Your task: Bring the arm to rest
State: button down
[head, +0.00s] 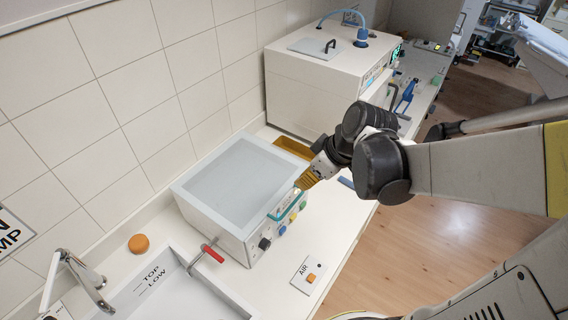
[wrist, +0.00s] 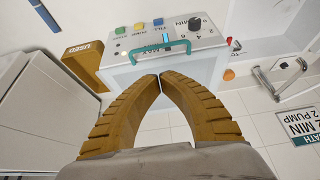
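My arm (head: 480,165) reaches in from the right over the worktop in the head view. My gripper (head: 300,186) has ribbed yellow-brown fingers and sits beside the front of a white box unit (head: 215,225). The box front has a black dial (wrist: 195,24) and coloured buttons (wrist: 158,20).
A larger white machine (head: 325,80) with a blue hose stands behind. A yellow bin marked USED (wrist: 85,62), a sink (head: 165,285) with a tap (head: 72,275), an orange knob (head: 138,243) and a red lever (head: 212,254) are near. Floor (head: 440,240) is open at right.

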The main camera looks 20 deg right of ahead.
jog(key=s+a+f+m+t+h+b, duration=0.1)
jog(key=s+f+m+b, duration=0.2)
jog(key=f+b, duration=0.3)
jog(key=s+a+f+m+t+h+b, duration=0.1)
jog(key=f+b, duration=0.5)
jog(key=b, duration=0.8)
jog(key=s+a+m+h, duration=0.1)
jog(key=s+m, duration=0.1)
jog(key=s, duration=0.1)
jog(key=shift+s+a+f+m+t+b, duration=0.15)
jog(key=shift+s+a+m+t+b, duration=0.15)
jog(key=shift+s+m+b, duration=0.1)
